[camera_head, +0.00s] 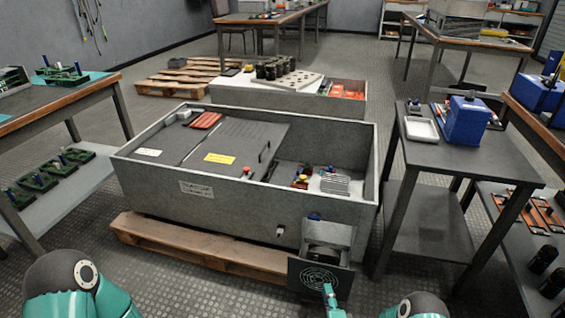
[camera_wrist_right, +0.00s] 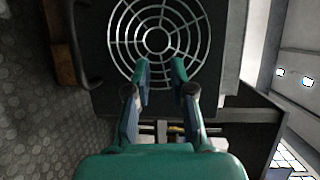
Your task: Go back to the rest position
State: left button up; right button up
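My right gripper (camera_head: 328,290) shows small at the bottom of the head view, in front of a dark fan panel (camera_head: 309,277) with a round grille. In the right wrist view the two fingers of the right gripper (camera_wrist_right: 160,68) are apart with nothing between them. The round grille (camera_wrist_right: 158,28) lies behind the fingertips; I cannot tell whether they touch it. My left gripper is out of view; only a teal part of my left arm shows at the lower left.
A large grey open-topped cabinet (camera_head: 210,205) sits on a wooden pallet (camera_head: 180,244) ahead. A dark side table (camera_head: 480,167) with a blue box (camera_head: 466,121) and white tray (camera_head: 421,130) stands at right. A workbench (camera_head: 62,104) stands at left. Floor shows between them.

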aim_at(327, 275)
jog(key=r, duration=0.1)
jog(key=r+g, duration=0.1)
jog(key=r, duration=0.1)
jog(key=shift+w+d+r+n, duration=0.15)
jog(key=shift+d+r+n, duration=0.15)
jog(key=shift+d+n, duration=0.1)
jog(key=s+a+f+n+g+y, duration=0.15)
jog(key=s+n+g, duration=0.6)
jog(key=s, duration=0.75)
jog(key=s+a+f+n+g+y, duration=0.15)
jog(key=s+n+g, duration=0.6)
jog(key=s, duration=0.75)
notch_tip(327, 275, up, 38)
jog(key=p, duration=3.8)
jog(key=shift+a+m+h, duration=0.15)
jog(key=shift+m+h, duration=0.25)
jog(key=shift+f, duration=0.1)
jog(key=shift+w, duration=0.1)
